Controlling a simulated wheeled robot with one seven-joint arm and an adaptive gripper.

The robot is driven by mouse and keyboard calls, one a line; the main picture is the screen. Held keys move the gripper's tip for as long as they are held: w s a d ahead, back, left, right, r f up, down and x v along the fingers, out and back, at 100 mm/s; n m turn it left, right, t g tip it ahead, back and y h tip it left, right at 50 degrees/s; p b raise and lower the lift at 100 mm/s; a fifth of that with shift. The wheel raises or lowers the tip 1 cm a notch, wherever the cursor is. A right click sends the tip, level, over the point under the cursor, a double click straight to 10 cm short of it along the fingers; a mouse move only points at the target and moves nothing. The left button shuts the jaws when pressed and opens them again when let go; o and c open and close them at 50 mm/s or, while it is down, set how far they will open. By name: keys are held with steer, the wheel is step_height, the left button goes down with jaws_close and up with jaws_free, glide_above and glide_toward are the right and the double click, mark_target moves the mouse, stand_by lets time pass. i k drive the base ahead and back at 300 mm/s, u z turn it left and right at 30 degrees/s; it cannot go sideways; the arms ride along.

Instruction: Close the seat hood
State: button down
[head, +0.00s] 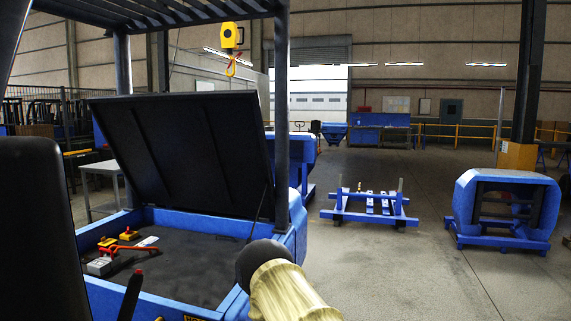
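The seat hood (183,150) is a large dark panel with a thin pale edge. It stands raised and tilted over the blue truck body (293,240), left of centre in the head view. A thin dark strut (258,215) slants down from its right side to the body's rim. Below the hood is an open, dark-floored compartment (195,275) with a red-handled part (124,248), small yellow pieces and a grey box (99,266) at its left. I cannot make out my gripper in this view.
Dark overhead-guard posts (281,110) rise beside the hood, under a slatted roof. A dark ball on a pale gold cylinder (285,292) fills the bottom centre. A yellow hoist hook (231,50) hangs behind. Blue fixtures (370,208) stand right, with open floor between.

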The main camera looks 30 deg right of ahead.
mark_target(207, 151)
steer(key=z, duration=1.9)
steer(key=i, duration=6.4)
steer(key=u, duration=3.8)
